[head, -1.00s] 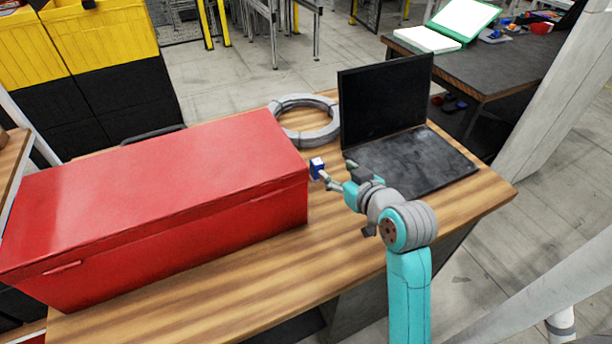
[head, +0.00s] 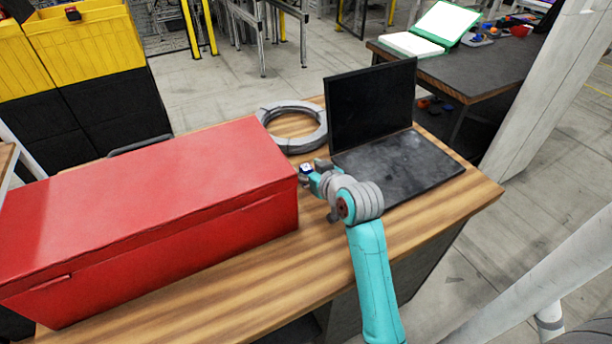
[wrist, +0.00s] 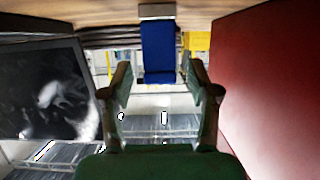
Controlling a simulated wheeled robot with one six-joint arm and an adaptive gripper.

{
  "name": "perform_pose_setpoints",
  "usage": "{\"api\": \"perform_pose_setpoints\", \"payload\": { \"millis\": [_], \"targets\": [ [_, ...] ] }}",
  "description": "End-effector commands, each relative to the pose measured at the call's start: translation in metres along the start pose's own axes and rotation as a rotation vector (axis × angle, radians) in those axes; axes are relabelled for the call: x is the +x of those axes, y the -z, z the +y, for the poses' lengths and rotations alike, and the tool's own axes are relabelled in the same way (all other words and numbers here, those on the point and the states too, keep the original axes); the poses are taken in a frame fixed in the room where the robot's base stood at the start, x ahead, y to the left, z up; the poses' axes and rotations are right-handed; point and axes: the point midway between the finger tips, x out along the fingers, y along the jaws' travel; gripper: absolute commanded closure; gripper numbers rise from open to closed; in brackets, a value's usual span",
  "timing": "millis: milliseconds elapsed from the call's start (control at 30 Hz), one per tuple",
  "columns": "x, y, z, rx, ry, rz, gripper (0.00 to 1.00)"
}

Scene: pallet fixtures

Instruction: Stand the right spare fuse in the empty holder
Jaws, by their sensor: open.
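A blue block-like piece, which I take to be a fuse (wrist: 158,48), stands out in the wrist view, with a grey part at its table-side end. In the head view only a small blue-and-white bit of it (head: 305,168) shows, by the front right corner of the red toolbox. My gripper (wrist: 158,78) is open, one finger on each side of the blue piece's line, with gaps visible. I cannot tell how deep between the fingers it sits. In the head view my gripper (head: 311,174) partly covers it. No empty holder and no second fuse can be made out.
The red toolbox (head: 150,200) stands close left of my gripper. An open laptop (head: 395,165) is close on the right, and a grey ring (head: 290,128) lies behind. The wooden table's front strip (head: 300,270) is clear.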

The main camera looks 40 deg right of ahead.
Motion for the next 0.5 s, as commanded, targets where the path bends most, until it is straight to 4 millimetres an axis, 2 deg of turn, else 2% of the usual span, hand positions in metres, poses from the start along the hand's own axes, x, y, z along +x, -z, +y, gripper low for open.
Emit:
{"api": "perform_pose_setpoints", "payload": {
  "millis": [100,333,367,500],
  "targets": [
    [0.0082,-0.0003,0.0000,0.000,0.000,-0.001,0.40],
    [0.0093,-0.0004,0.0001,0.000,0.000,-0.001,0.40],
    [0.0093,-0.0004,0.0000,0.000,0.000,-0.001,0.45],
    [0.0091,-0.0004,0.0000,0.000,0.000,-0.001,0.80]
  ]
}}
